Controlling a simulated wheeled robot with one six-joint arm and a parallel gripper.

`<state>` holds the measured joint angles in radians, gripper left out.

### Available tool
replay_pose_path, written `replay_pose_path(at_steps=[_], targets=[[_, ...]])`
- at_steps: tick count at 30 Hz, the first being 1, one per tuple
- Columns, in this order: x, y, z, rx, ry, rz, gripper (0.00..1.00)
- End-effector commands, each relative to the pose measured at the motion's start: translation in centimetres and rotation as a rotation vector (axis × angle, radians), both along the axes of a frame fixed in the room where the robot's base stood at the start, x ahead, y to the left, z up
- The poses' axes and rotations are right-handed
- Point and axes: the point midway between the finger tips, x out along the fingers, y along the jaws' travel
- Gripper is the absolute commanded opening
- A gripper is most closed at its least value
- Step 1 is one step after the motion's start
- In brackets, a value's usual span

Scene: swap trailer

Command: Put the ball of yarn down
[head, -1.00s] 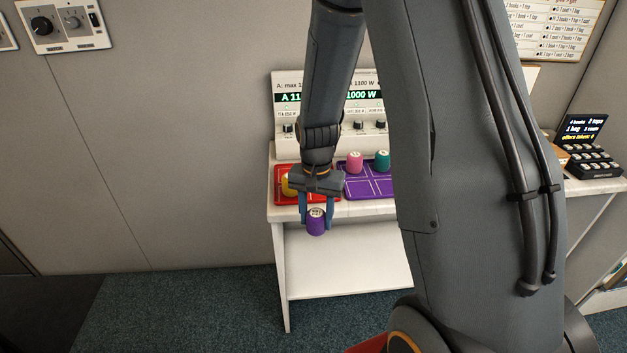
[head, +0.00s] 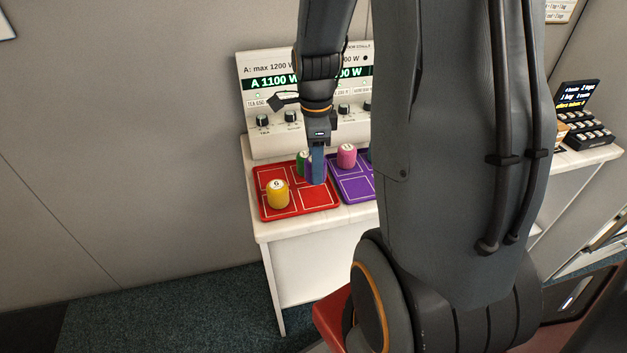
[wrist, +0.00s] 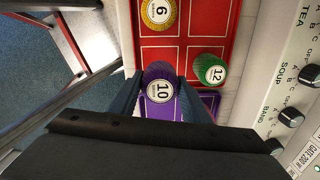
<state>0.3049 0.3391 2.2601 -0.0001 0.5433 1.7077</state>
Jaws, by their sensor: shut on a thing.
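My gripper (head: 317,178) is shut on a purple, barrel-shaped thing (wrist: 160,71) with a white top marked 10. The purple thing shows in part behind a finger in the head view (head: 309,168). It is upright, over or just above the right part of the red tray (head: 306,207), near the edge of the purple tray (head: 354,193). I cannot tell whether it touches a tray. A yellow piece (head: 278,194) marked 6 and a green piece (wrist: 210,70) marked 12 stand in the red tray. No piece looks clearly like a ball of yarn.
A pink piece (head: 346,155) stands in the purple tray, just right of my gripper. A white panel with knobs and a display (head: 267,84) rises behind the trays. The white table's (head: 257,226) front edge is close to the red tray. My arm hides the table's right part.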

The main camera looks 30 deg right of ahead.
Motion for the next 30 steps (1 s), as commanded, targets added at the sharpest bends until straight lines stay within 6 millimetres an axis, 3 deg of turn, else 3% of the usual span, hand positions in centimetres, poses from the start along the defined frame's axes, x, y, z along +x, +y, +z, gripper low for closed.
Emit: replay_pose_path(at_steps=[15, 29, 30], targets=[[0.0, 0.1, -5.2, 0.0, 0.001, 0.005, 0.21], [0.0, 0.1, -6.0, 0.0, 0.0, 0.005, 0.21], [0.0, 0.1, -5.9, 0.0, -0.001, 0.005, 0.48]])
